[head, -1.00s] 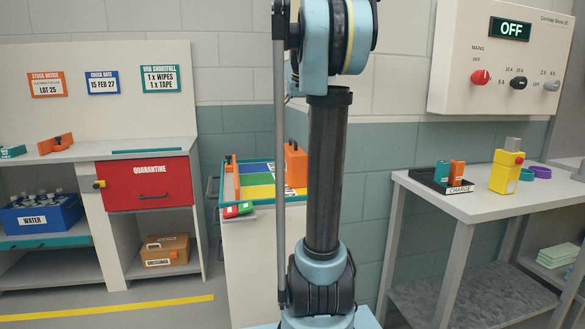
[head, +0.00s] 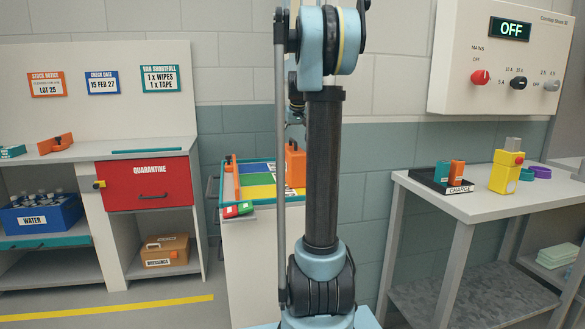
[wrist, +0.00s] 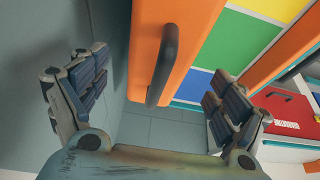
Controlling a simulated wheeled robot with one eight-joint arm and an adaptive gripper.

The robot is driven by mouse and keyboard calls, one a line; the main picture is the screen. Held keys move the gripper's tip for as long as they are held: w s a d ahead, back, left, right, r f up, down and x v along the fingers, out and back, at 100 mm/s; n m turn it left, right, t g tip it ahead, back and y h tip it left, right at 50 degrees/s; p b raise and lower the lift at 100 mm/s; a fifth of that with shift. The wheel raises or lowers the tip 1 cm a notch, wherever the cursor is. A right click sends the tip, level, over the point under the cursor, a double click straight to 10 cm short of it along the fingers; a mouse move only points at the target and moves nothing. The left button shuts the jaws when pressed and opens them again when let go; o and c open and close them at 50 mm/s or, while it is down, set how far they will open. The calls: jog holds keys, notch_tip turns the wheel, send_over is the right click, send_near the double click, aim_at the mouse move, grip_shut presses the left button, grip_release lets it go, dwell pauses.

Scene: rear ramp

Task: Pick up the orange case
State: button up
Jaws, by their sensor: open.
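The orange case (head: 296,166) stands upright at the back right of a tray with coloured sections, partly hidden by my arm in the head view. In the wrist view the case (wrist: 194,28) fills the top centre, with its dark handle (wrist: 164,62) towards the camera. My gripper (wrist: 155,98) is open and empty, with one finger to the left of the case and the other to the lower right. The handle lies between the spread fingers, and I see no contact. In the head view the fingers are hidden behind my arm.
The multicoloured tray (head: 220,197) has a teal rim and holds an orange item (head: 231,178) on its left. A grey wall stands close behind. A red quarantine drawer (head: 148,184) is to the left. A white table (head: 520,203) with a charging tray is to the right.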

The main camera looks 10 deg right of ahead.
aim_at(293, 150)
jog(key=shift+x, duration=2.65)
jog(key=shift+s, duration=0.1)
jog(key=shift+c, duration=0.2)
grip_shut()
